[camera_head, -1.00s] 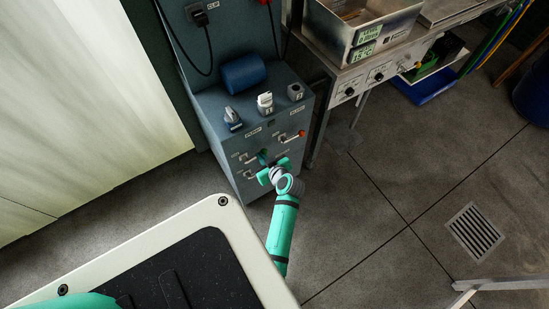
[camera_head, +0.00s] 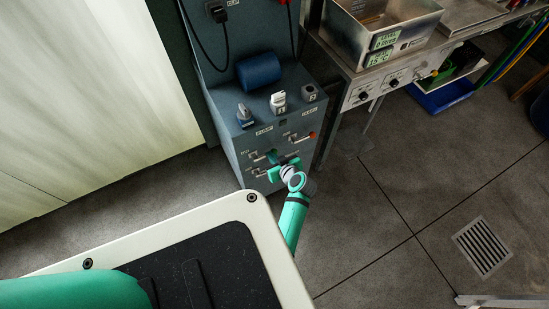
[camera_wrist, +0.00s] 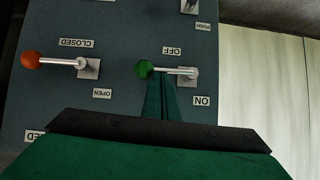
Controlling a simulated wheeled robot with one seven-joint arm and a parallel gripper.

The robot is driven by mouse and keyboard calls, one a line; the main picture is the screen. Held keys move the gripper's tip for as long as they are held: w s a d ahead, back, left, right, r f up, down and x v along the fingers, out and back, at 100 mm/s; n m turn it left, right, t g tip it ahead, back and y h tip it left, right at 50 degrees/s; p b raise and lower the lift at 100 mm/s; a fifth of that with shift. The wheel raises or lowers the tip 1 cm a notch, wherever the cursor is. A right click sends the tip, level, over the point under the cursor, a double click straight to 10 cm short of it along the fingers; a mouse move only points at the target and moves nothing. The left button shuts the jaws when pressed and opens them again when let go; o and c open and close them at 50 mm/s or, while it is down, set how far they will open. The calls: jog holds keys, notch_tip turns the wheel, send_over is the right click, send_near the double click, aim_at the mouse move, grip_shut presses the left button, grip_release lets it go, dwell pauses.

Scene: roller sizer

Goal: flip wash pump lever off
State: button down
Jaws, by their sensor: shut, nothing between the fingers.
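A green-knobbed lever (camera_wrist: 145,69) shows in the wrist view on the blue-grey panel. Its metal rod lies nearly level in the picture, with the OFF label (camera_wrist: 172,50) above and the ON label (camera_wrist: 202,101) below, both upside down. No wash pump name is readable here. My gripper (camera_wrist: 160,80) is shut and empty. Its fingertips are right at the rod beside the green knob; I cannot tell whether they touch. In the head view my gripper (camera_head: 277,168) is at the cabinet's front face (camera_head: 240,165) and hides part of the levers.
A red-orange-knobbed lever (camera_wrist: 30,60) with CLOSED and OPEN labels is to the left in the wrist view. In the head view, switches and a blue cylinder (camera_head: 258,72) are on the cabinet top. A metal bench (camera_head: 375,75) stands to the right.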

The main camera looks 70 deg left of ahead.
jog(key=s+a+r+v, duration=0.1)
jog(key=r+v, duration=0.1)
jog(key=v, duration=1)
jog(key=shift+w+r, duration=0.15)
jog(key=shift+r, duration=0.1)
jog(key=shift+d, duration=0.15)
jog(key=shift+w, duration=0.15)
jog(key=w+d+f+m+t+h, duration=0.1)
jog(key=d+f+m+t+h, duration=0.3)
jog(key=d, duration=0.9)
jog(key=w+d+r+m+t+h, duration=0.1)
jog(key=d+m+t, duration=0.6)
jog(key=d, duration=0.7)
jog(key=s+d+r+m+t+h, duration=0.2)
jog(key=s+d+r+m+h, duration=0.1)
jog(key=s+d+r, duration=0.2)
jog(key=s+d+r+m+t+h, duration=0.3)
jog(key=s+d+r, duration=0.3)
jog(key=d+r, duration=0.3)
notch_tip(320, 180, up, 2)
jog(key=shift+r+m, duration=0.2)
jog(key=shift+m, duration=0.5)
